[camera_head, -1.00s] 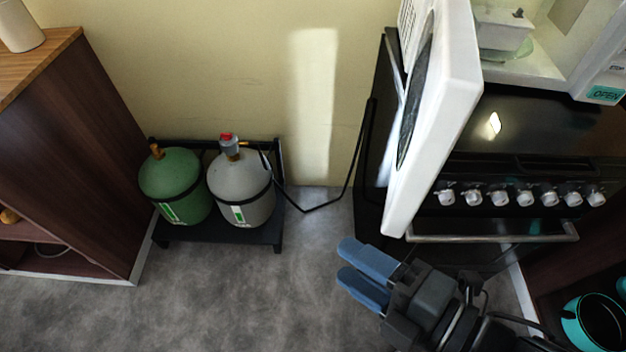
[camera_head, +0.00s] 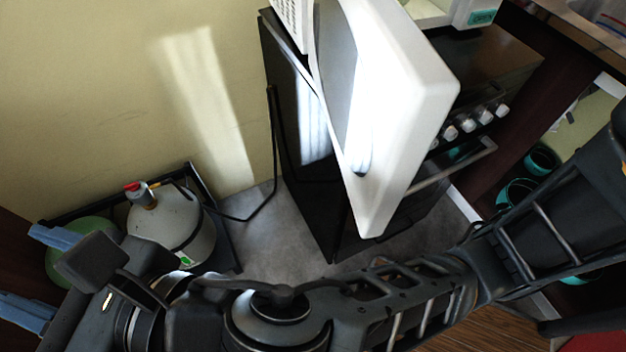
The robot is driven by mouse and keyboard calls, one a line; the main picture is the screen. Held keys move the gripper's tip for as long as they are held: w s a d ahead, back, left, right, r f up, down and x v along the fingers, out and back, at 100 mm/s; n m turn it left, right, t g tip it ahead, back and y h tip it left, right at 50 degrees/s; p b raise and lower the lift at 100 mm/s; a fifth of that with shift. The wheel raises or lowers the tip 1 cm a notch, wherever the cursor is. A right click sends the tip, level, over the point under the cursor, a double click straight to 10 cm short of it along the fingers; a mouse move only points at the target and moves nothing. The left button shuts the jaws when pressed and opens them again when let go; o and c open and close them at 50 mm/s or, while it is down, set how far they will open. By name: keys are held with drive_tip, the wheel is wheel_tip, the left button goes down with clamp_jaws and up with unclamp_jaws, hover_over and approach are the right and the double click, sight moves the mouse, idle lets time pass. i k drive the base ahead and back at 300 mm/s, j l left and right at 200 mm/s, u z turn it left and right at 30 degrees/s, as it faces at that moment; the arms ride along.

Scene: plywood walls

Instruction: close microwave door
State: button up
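The white microwave door (camera_head: 412,110) stands wide open. It hangs out past the front of the black stove, with its dark-windowed inner or outer face turned left. My arm crosses the bottom of the view, below the door.
The black stove (camera_head: 490,75) with knobs and a handle (camera_head: 455,165) is under the microwave. A grey gas cylinder (camera_head: 170,222) and a green one (camera_head: 72,250), partly hidden, stand near my gripper. Teal pots (camera_head: 515,192) sit at right.

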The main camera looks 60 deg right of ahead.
sight(385, 93)
drive_tip(key=i+j+z, duration=0.1)
drive_tip(key=j+z, duration=0.3)
drive_tip(key=j, duration=0.95)
drive_tip(key=k+j+z, duration=0.15)
drive_tip(key=j+z, duration=0.3)
drive_tip(key=j, duration=0.85)
